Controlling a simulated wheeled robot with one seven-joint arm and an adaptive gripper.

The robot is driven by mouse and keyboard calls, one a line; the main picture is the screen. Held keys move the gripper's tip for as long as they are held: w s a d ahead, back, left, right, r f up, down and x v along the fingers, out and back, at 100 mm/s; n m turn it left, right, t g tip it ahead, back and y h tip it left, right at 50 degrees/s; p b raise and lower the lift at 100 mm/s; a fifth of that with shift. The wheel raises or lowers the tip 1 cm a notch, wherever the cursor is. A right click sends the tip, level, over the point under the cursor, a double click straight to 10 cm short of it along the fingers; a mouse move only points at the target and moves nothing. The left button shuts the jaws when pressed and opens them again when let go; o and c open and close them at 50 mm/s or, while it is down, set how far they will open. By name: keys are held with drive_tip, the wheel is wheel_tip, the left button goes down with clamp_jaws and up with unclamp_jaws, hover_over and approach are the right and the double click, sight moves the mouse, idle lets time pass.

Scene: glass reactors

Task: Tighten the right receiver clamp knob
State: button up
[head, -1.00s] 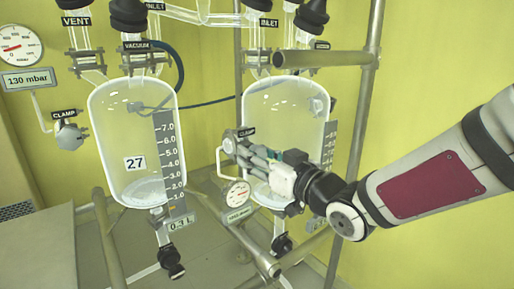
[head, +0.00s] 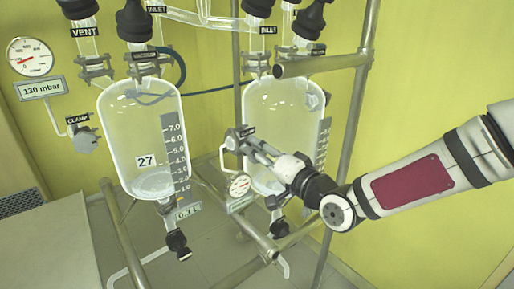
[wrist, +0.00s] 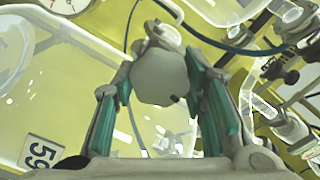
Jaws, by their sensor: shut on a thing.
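The right receiver (head: 290,110) is a clear glass vessel in the right half of the head view. Its clamp knob shows in the wrist view as a grey, many-sided knob (wrist: 160,77) between the two teal-padded fingers. My gripper (wrist: 162,88) is shut on this knob, with a finger on each side. In the head view my gripper (head: 248,143) reaches in from the right to the clamp label beside the right receiver's left side. There the gripper and wrist hide most of the knob.
The left receiver (head: 143,120), labelled 27, has its own clamp knob (head: 85,139) at the left. A small round gauge (head: 239,185) hangs just below my gripper. Metal rails (head: 238,225) run below and a post (head: 350,130) stands at the right.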

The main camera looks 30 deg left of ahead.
drive_tip(key=m+p, duration=0.1)
drive_tip(key=m, duration=0.3)
drive_tip(key=shift+f+p, duration=0.1)
drive_tip(key=shift+p, duration=0.2)
drive_tip(key=m+p, duration=0.1)
drive_tip(key=m, duration=0.2)
drive_tip(key=shift+m, duration=0.3)
drive_tip(key=m, duration=0.3)
drive_tip(key=shift+s+m+p, duration=0.1)
drive_tip(key=shift+m+p, duration=0.35)
drive_tip(key=shift+m, duration=1.65)
drive_tip(key=o, duration=1.2)
